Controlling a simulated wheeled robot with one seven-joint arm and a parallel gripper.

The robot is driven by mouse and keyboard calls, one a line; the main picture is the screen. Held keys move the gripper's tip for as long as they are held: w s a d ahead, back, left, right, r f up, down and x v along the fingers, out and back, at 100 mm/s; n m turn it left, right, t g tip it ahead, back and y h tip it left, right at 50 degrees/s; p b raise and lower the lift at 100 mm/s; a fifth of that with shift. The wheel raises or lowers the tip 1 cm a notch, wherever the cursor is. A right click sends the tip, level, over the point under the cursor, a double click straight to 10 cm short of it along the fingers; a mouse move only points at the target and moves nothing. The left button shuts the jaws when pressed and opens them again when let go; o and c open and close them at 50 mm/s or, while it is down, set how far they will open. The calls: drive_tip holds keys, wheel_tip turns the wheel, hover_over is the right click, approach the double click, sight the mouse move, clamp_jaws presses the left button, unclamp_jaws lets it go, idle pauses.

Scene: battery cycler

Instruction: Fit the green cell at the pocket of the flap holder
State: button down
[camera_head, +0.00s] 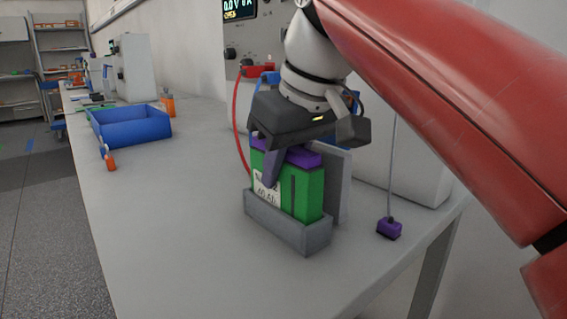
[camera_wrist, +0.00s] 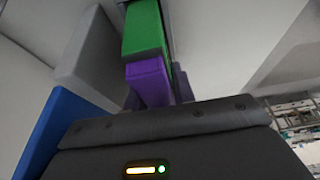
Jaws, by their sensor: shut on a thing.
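The green cell (camera_head: 309,191), with a purple top and a white label, stands upright in the grey flap holder (camera_head: 285,226). Its lower end is hidden behind the holder's front wall, so I cannot tell whether it is fully seated. A grey upright plate (camera_head: 339,186) stands behind the cell. My gripper (camera_head: 284,165) is above the holder, shut on the cell near its purple top; one finger shows across the near face. In the wrist view the cell (camera_wrist: 143,32) and its purple end (camera_wrist: 149,82) show beyond the gripper body, beside a grey panel (camera_wrist: 95,55).
A purple plug (camera_head: 388,229) on a cable lies right of the holder near the bench edge. A blue tray (camera_head: 131,127) and a small orange-handled item (camera_head: 110,162) are at left. Equipment with red and blue leads stands behind. The bench left of the holder is clear.

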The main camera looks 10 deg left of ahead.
drive_tip(key=shift+f+b, duration=0.35)
drive_tip(key=shift+f, duration=0.15)
idle(0.5)
drive_tip(key=c, duration=1.1)
unclamp_jaws()
